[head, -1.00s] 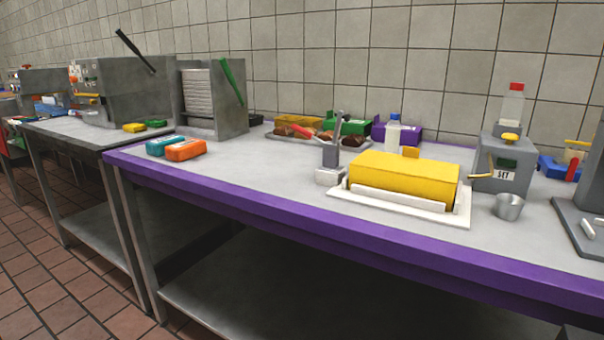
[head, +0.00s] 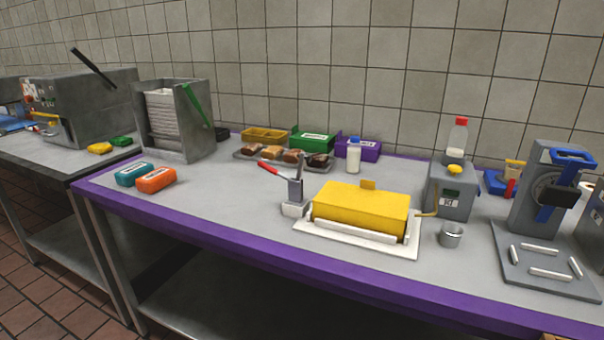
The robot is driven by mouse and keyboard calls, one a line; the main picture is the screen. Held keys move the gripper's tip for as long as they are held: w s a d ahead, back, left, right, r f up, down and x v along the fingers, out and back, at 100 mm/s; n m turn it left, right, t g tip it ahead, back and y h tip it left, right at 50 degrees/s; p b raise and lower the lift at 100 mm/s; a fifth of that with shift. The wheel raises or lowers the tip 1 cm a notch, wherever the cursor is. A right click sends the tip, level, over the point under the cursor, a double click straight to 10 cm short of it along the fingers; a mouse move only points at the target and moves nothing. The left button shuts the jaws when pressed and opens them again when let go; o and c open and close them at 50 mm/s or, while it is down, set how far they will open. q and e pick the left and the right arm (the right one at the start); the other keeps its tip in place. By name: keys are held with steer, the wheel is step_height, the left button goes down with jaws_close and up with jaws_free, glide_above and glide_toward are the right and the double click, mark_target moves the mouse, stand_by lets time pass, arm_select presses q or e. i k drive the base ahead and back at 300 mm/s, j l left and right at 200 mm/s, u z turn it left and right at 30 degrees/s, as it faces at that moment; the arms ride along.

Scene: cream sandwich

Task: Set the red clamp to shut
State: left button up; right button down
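A small grey upright fixture (head: 294,194) stands at the left end of the yellow box (head: 362,207), on the table. A red handle (head: 268,168) sticks out from it to the upper left, tilted upward; this looks like the red clamp. A grey bar rises from the fixture's top. I cannot tell for sure whether the clamp is open or shut. The yellow box sits on a white tray (head: 345,238). Neither of my grippers shows in the head view.
The purple-edged table (head: 330,275) has free room at its front left. A grey machine with a yellow lever (head: 452,190), a metal cup (head: 451,235) and a blue-handled press (head: 545,185) stand right. Orange (head: 156,180) and teal (head: 134,174) blocks lie left.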

mark_target(271, 169)
steer(key=j+z, duration=0.15)
steer(key=z, duration=0.25)
steer(key=i+j+z, duration=0.1)
steer(key=z, duration=0.35)
steer(key=j+z, duration=0.25)
steer(key=z, duration=0.15)
steer(key=j+z, duration=0.2)
steer(key=z, duration=0.2)
steer(key=k+j+z, duration=0.2)
steer(key=j, duration=0.2)
steer(key=j+z, duration=0.15)
steer(key=j, duration=0.3)
steer(key=k+j+z, duration=0.2)
steer(key=j, duration=0.15)
steer(key=k+j+z, duration=0.15)
steer(key=j, duration=0.25)
steer(key=k+j+z, duration=0.2)
steer(key=j, duration=0.15)
